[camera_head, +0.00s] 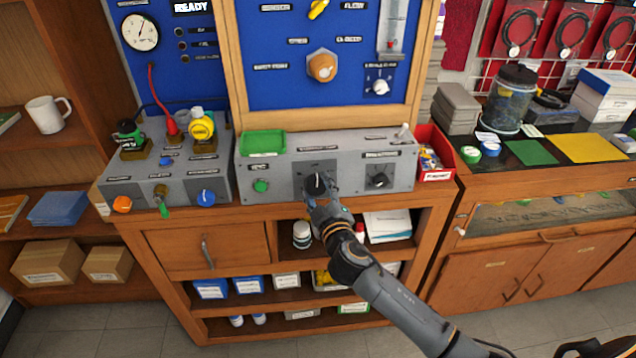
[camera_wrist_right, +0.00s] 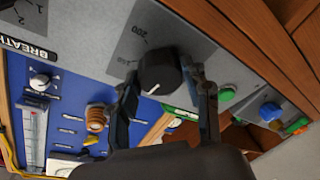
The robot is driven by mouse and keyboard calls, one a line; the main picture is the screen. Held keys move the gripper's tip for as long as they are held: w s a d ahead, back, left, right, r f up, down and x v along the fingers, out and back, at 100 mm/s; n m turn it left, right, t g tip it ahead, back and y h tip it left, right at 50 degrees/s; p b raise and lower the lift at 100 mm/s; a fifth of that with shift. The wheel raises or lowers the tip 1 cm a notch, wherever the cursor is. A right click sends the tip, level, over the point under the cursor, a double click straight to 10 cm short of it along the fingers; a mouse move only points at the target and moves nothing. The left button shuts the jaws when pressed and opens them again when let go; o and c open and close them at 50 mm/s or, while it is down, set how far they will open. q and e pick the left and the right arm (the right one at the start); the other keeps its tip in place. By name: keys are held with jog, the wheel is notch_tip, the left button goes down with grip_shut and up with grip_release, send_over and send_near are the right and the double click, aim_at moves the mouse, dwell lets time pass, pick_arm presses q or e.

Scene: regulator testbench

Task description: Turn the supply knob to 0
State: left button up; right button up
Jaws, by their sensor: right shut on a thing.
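A black knob (camera_head: 317,184) with a pale pointer line sits on the grey panel's middle dial. Its label is too small to read. It also shows in the right wrist view (camera_wrist_right: 158,72), where its scale carries a printed 200. My right gripper (camera_head: 318,192) is at this knob, its fingers on both sides of it in the right wrist view (camera_wrist_right: 163,80), shut on it. The pointer's exact reading cannot be told. My left gripper is not in view.
A second black knob (camera_head: 379,180) stands to the right on the same grey panel (camera_head: 345,200). A green button (camera_head: 260,186) and a green tray (camera_head: 263,143) are to the left. A red bin (camera_head: 436,174) adjoins the panel's right end. A blue board (camera_head: 290,90) rises behind.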

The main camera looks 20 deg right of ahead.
jog(key=n+p, duration=0.3)
jog(key=n+g+p, duration=0.1)
jog(key=n+p, duration=0.2)
jog(key=r+n+p, duration=0.1)
jog(key=n+p, duration=0.2)
jog(key=shift+n+g+y+p, duration=0.3)
jog(key=shift+y+p, duration=0.05)
jog(key=shift+y, duration=0.05)
jog(key=n+p, duration=0.3)
jog(key=p, duration=0.1)
jog(key=n+g+p, duration=0.1)
jog(key=n+p, duration=0.3)
jog(key=shift+n+g+h, duration=0.3)
jog(key=n+p, duration=0.3)
jog(key=shift+w+g+h, duration=0.1)
jog(key=shift+g+h, duration=0.2)
jog(key=shift+a+f+n+h+p, duration=0.15)
jog(key=shift+n+h+p, duration=0.25)
jog(key=shift+n, duration=1.5)
jog(key=shift+f, duration=0.1)
jog(key=o, duration=1.2)
jog(key=shift+c, duration=0.2)
